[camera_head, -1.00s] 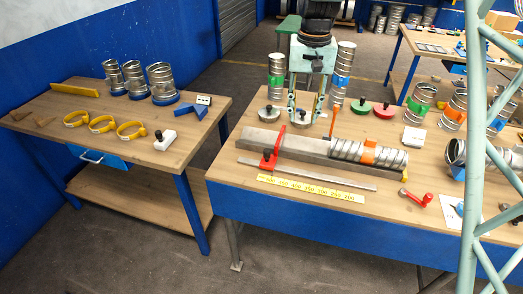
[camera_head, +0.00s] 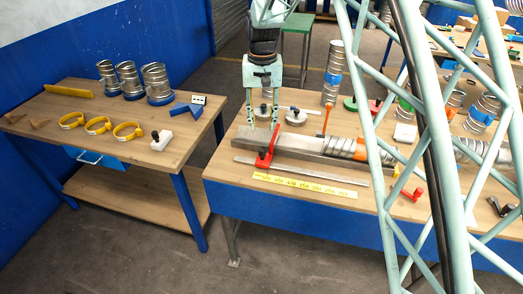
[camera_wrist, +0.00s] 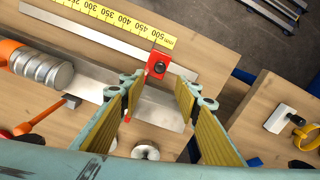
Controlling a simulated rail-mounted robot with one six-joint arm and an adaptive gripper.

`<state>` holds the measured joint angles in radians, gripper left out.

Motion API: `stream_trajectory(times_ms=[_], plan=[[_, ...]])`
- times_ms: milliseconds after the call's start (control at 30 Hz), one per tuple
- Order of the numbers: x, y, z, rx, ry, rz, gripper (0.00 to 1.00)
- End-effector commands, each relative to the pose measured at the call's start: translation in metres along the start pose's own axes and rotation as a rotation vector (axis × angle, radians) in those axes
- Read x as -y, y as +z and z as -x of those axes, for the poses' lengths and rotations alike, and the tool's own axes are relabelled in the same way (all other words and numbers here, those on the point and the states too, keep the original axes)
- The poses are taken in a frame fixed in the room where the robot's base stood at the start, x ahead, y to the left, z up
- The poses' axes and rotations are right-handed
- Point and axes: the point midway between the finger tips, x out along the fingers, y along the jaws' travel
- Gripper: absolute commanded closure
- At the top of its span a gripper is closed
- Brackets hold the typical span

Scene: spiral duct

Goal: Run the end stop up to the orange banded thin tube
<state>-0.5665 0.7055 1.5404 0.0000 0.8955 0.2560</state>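The end stop is a red block with a black knob and a thin upright arm (camera_head: 264,159). It sits at the left part of the grey rail (camera_head: 300,144). The orange banded thin tube (camera_head: 341,147) lies on the rail to the right, apart from the stop; my arm hides its right part. In the wrist view the stop (camera_wrist: 157,66) shows just beyond my fingertips, and the tube (camera_wrist: 42,68) lies at the left. My gripper (camera_head: 262,124) is open and empty, pointing down above the rail near the stop.
A yellow scale (camera_head: 305,186) and a flat bar (camera_head: 300,171) lie in front of the rail. A blue-banded tube (camera_head: 332,75) stands farther back. A side table (camera_head: 110,140) at left holds yellow clamps and tubes.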

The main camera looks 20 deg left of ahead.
Motion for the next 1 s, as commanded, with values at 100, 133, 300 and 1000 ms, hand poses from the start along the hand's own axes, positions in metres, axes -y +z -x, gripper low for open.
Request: stream_trajectory(times_ms=[100,133,300,1000], plan=[[0.000,0.000,0.000,0.000,0.000,0.000,0.70],[0.000,0.000,-0.001,0.000,0.000,0.000,0.70],[0.000,0.000,-0.005,0.001,0.000,0.000,0.70],[0.000,0.001,-0.082,0.002,0.001,0.000,0.70]])
